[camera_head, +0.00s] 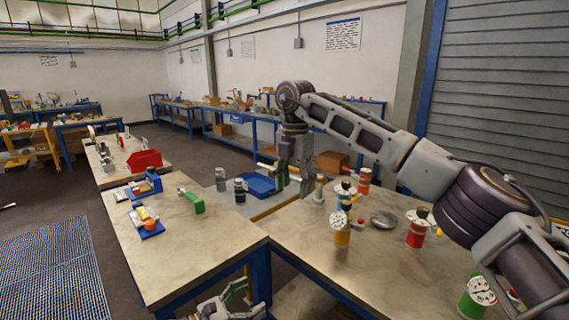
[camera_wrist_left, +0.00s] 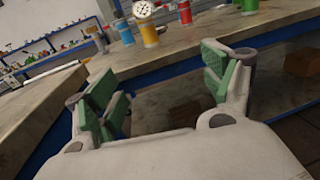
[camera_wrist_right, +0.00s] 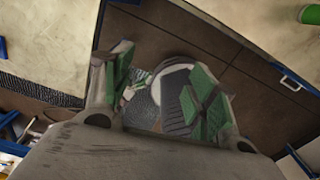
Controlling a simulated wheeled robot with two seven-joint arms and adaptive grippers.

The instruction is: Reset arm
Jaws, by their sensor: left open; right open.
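My right arm comes in from the right in the head view. Its gripper (camera_head: 295,180) hangs over the tables, open and empty; the right wrist view shows its spread fingers (camera_wrist_right: 160,82) above the floor. My left gripper (camera_head: 236,299) is low at the bottom of the head view, partly cut off, by the table corner. In the left wrist view its fingers (camera_wrist_left: 165,78) are apart with nothing between them. Flanged vessels stand on the right table (camera_head: 310,240): yellow (camera_head: 341,236), red (camera_head: 416,238), green (camera_head: 472,303), blue (camera_head: 343,198) and orange-red (camera_head: 364,182).
A blue tray (camera_head: 258,186) and grey bottles (camera_head: 239,192) are behind. A round metal dish (camera_head: 384,219) lies among the vessels. The left table's front is clear.

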